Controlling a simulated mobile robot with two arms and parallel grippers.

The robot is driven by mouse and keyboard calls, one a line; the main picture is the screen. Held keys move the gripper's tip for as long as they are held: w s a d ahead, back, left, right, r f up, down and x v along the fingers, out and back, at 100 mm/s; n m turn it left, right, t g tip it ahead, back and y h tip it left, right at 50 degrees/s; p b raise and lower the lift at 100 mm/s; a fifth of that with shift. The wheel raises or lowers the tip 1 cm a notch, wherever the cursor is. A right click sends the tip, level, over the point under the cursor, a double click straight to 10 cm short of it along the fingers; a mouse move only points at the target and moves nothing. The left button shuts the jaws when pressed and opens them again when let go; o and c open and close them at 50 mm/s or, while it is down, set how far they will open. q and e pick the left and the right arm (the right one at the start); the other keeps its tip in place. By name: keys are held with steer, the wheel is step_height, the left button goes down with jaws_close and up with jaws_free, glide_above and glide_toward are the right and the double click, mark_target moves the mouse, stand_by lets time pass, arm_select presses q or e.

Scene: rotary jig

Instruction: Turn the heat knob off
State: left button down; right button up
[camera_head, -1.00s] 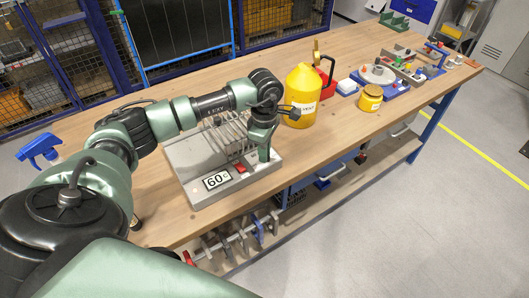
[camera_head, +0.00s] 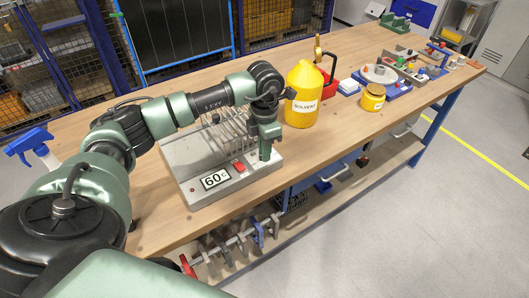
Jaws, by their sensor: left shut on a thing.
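The grey heating unit (camera_head: 190,188) sits on the wooden bench, with a wire rack on top. Its front panel carries a display reading 60 °C (camera_head: 215,179) and a red button or switch (camera_head: 239,167). My left gripper (camera_head: 266,157) points down at the right end of the front panel. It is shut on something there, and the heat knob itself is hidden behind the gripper. My right gripper is not in view.
A yellow solvent container (camera_head: 303,95) stands just right of my left arm. A small yellow jar (camera_head: 372,97) and the rotary jig (camera_head: 380,75) are farther right. A blue spray-bottle head (camera_head: 30,143) is at the left. Clamps hang below the bench's front edge.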

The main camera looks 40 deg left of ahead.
arm_select(q)
steer(key=shift+n, duration=0.9)
steer(key=shift+r, duration=0.1)
steer(key=c, duration=1.5)
jaws_free()
step_height(320, 180, up, 8)
steer(key=shift+f+b, duration=0.15)
steer(key=shift+b, duration=0.85)
